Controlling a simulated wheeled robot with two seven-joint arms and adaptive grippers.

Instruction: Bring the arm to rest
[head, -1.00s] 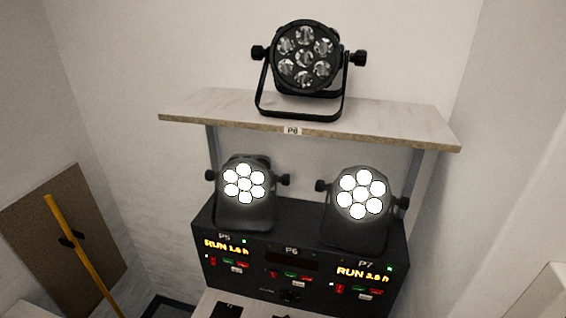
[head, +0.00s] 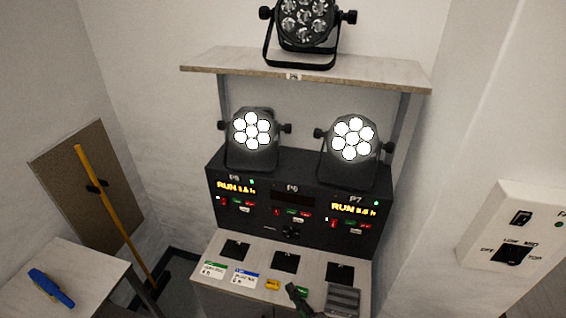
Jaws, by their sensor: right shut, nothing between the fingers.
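My right gripper (head: 293,289) shows small and dark at the bottom edge of the head view, over the front of the light counter (head: 218,250). Its fingers are shut with nothing seen between them. My left gripper is not in view. Two par cans, the left one (head: 252,158) and the right one (head: 350,160), stand on the black control box (head: 290,215) with their lamps lit white. A third par can (head: 304,22), unlit, stands on the shelf (head: 225,64) above and is cut off by the top edge. My gripper is apart from all three.
The box's left and right displays glow with RUN; the middle one is dark. The counter holds black pads (head: 285,262), labelled cards (head: 245,279), a yellow item (head: 272,285) and a grey ribbed block (head: 343,300). A switch panel (head: 490,240) is at right; a blue tool (head: 50,288) lies left.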

